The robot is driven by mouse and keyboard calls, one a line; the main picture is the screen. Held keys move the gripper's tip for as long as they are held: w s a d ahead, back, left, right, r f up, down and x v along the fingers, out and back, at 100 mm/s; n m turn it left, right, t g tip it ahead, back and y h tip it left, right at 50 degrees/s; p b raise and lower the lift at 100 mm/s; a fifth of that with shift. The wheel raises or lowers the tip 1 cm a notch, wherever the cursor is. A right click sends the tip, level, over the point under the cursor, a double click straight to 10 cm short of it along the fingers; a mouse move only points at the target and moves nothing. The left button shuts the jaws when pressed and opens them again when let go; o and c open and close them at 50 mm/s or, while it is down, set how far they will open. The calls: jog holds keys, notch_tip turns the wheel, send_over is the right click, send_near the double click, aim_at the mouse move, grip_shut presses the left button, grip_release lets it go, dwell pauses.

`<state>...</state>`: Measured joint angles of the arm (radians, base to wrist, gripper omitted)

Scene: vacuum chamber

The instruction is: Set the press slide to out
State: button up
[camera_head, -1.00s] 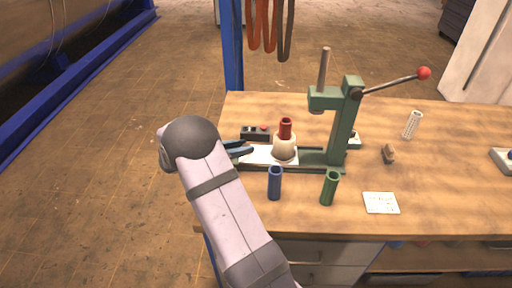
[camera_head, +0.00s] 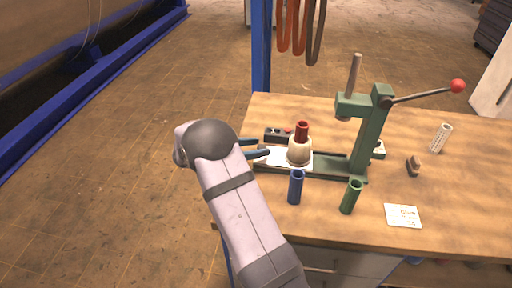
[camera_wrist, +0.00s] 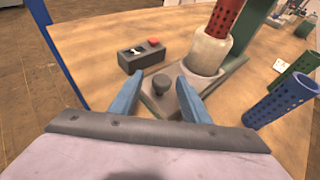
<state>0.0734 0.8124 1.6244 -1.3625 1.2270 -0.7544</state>
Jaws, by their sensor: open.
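The green press (camera_head: 368,135) stands on the bench with its ram above its base. Its slide is a light plate (camera_head: 275,157) that sticks out to the left of the press column. A cream holder (camera_head: 299,152) with a red perforated tube (camera_head: 302,131) stands on the slide, left of the ram. In the wrist view, a dark round knob (camera_wrist: 161,83) rises from the slide's near end. My gripper (camera_wrist: 158,79) is open, with one blue finger on each side of the knob. Whether a finger touches it I cannot tell. My gripper (camera_head: 266,148) hides the knob in the head view.
A black box with a red button (camera_wrist: 141,54) stands close beside the slide. A blue tube (camera_head: 296,187) and a green tube (camera_head: 350,197) stand in front of the press. A white card (camera_head: 403,216) lies to the right. The press lever ends in a red ball (camera_head: 457,86).

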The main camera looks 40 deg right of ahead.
jog(key=shift+b+v, duration=0.8)
jog(key=shift+v, duration=2.9)
jog(key=shift+s, duration=0.1)
jog(key=shift+s+a, duration=0.1)
jog(key=shift+s, duration=0.2)
jog(key=s+a+m+y, duration=0.1)
jog(key=s, duration=0.1)
jog(key=s+a+m+y+p, duration=0.1)
jog(key=s, duration=0.1)
jog(key=s+a+m+g+y+p, duration=0.1)
jog(key=s+m, duration=0.1)
jog(key=shift+s+f+y, duration=0.3)
jog(key=shift+s+f, duration=0.1)
jog(key=s+a+m+y, duration=0.1)
jog(key=s, duration=0.1)
jog(key=s+a+m+y+p, duration=0.1)
jog(key=s+a, duration=0.1)
jog(key=s+a+m+y, duration=0.1)
jog(key=s+a+m, duration=0.1)
jog(key=shift+s+f+g+y+p, duration=0.3)
jog(key=shift+s+f+p, duration=0.05)
jog(key=shift+s, duration=0.05)
jog(key=s+a+m+t+y+p, duration=0.25)
jog(key=s+a+m+y, duration=0.35)
jog(key=s+a+m, duration=0.45)
notch_tip(320, 180, down, 8)
jog(key=a+b, duration=0.1)
jog(key=b, duration=0.7)
jog(key=shift+w+g, duration=0.35)
jog(key=shift+g, duration=0.1)
